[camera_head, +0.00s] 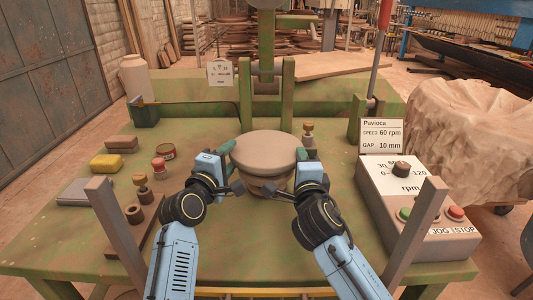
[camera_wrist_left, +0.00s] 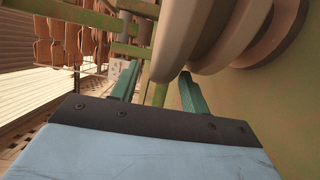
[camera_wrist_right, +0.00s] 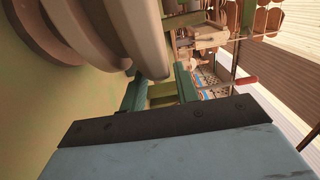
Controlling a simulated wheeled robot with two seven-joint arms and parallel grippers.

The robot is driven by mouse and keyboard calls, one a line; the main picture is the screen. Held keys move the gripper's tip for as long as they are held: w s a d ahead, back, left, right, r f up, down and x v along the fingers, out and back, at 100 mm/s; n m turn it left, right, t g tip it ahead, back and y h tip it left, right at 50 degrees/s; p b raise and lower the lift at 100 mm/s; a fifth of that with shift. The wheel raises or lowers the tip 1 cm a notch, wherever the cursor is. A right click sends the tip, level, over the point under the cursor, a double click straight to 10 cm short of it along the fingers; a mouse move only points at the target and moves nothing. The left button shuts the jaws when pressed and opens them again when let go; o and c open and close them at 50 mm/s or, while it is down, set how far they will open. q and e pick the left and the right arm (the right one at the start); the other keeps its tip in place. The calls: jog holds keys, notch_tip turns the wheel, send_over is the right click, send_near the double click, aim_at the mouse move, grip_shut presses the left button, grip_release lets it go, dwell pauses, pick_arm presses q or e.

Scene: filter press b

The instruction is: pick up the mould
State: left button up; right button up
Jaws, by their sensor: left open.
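The mould, which I take to be the thick round beige-grey piece (camera_head: 266,150), sits at the middle of the green bench on a stack of smaller round discs. My left gripper (camera_head: 230,147) is at its left edge, open, with the rim between or just past the fingertips in the left wrist view (camera_wrist_left: 158,82). My right gripper (camera_head: 309,155) is at its right edge. In the right wrist view its fingers (camera_wrist_right: 158,85) stand apart with the rim between them; whether they clamp it I cannot tell. The mould's underside is mostly hidden.
A control box (camera_head: 415,205) with knob and buttons stands on the right. Green press posts (camera_head: 245,95) rise behind. Two slanted posts flank the front.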

pick_arm(q)
jog(key=shift+x, duration=0.9)
pick_arm(e)
jog(key=shift+w, duration=1.7)
pick_arm(q)
jog(key=c, duration=0.7)
pick_arm(e)
grip_shut()
pick_arm(q)
grip_shut()
pick_arm(e)
jog(key=shift+a+r, duration=0.1)
